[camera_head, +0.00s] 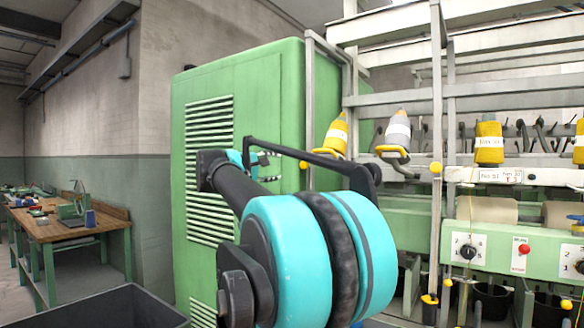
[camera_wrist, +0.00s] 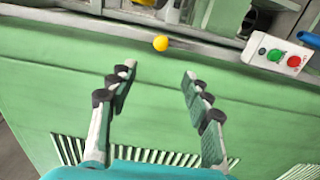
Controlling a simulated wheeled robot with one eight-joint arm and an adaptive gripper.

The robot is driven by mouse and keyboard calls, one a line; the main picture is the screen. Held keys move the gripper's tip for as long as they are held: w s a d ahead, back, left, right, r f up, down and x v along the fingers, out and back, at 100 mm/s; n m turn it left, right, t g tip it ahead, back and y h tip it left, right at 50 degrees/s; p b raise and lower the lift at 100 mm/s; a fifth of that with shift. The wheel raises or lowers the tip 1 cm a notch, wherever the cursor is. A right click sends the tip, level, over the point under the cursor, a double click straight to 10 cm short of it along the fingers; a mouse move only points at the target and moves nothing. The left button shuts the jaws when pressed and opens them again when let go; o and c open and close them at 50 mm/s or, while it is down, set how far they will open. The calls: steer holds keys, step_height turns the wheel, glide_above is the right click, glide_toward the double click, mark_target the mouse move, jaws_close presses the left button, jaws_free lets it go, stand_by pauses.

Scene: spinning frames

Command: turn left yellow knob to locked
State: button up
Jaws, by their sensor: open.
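The left yellow knob (camera_head: 303,165) is a small ball at the right edge of the green cabinet's side in the head view. In the head view my gripper (camera_head: 262,160) is partly hidden by my arm and is left of the knob. Another yellow knob (camera_head: 436,167) is on a post farther right.
A large green cabinet (camera_head: 250,90) with vents stands behind my arm. A spinning frame with yellow and white bobbins (camera_head: 489,143) is at right. A button box (camera_wrist: 280,57) is right of the knob in the wrist view. A workbench (camera_head: 70,226) is far left.

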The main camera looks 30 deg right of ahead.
mark_target(305, 165)
steer(key=x, duration=1.6)
steer(key=shift+d, duration=0.3)
steer(key=shift+c, duration=0.2)
jaws_close()
steer(key=shift+n, duration=0.3)
steer(key=n, duration=0.9)
steer(key=shift+f, duration=0.1)
steer(key=shift+n, duration=0.4)
